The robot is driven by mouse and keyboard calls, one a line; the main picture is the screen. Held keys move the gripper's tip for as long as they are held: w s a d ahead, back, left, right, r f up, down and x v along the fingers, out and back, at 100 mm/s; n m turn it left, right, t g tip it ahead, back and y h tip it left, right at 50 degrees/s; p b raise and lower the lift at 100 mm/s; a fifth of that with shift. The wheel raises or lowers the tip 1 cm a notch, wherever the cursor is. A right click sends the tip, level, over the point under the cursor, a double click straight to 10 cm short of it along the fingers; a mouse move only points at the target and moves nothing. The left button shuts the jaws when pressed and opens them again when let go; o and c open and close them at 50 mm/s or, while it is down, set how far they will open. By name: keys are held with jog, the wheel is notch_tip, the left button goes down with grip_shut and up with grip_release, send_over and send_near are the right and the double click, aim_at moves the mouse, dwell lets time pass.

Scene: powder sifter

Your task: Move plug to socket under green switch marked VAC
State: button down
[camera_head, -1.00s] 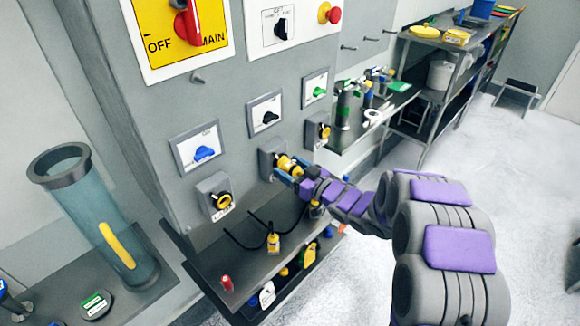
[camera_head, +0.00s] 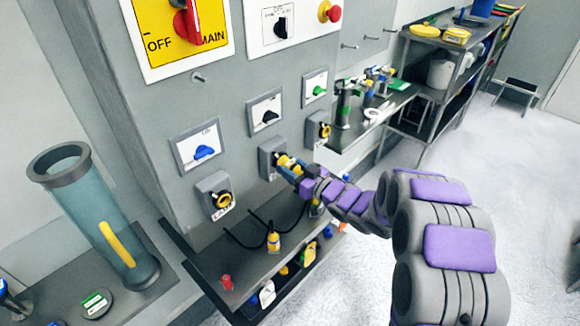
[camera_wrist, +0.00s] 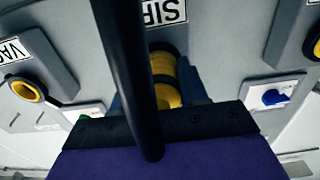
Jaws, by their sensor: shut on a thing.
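A yellow plug with a dark band (camera_head: 284,160) is at the middle grey socket box (camera_head: 266,155), under the black switch (camera_head: 265,116). My gripper (camera_head: 291,169) is shut on this plug. In the wrist view the plug (camera_wrist: 164,78) lies against the panel below the label "SIF…", partly hidden by a black cable (camera_wrist: 125,70). How deep it sits in the socket cannot be told. The green switch (camera_head: 316,88) is up and right, with an empty yellow-ringed socket (camera_head: 322,131) below it. The wrist view shows the socket labelled VAC (camera_wrist: 27,90) at left.
Another yellow-ringed socket (camera_head: 221,200) sits under the blue switch (camera_head: 204,152). A second yellow plug (camera_head: 273,241) on a black cable rests by the dark shelf (camera_head: 245,262) below. A side bench (camera_head: 352,130) with tools stands right of the panel.

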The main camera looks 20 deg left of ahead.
aim_at(299, 170)
jog(key=shift+d, duration=0.1)
jog(key=shift+v, duration=1.35)
jog(key=shift+s, duration=0.1)
jog(key=shift+p+v, duration=0.45)
jog(key=shift+v, duration=1.05)
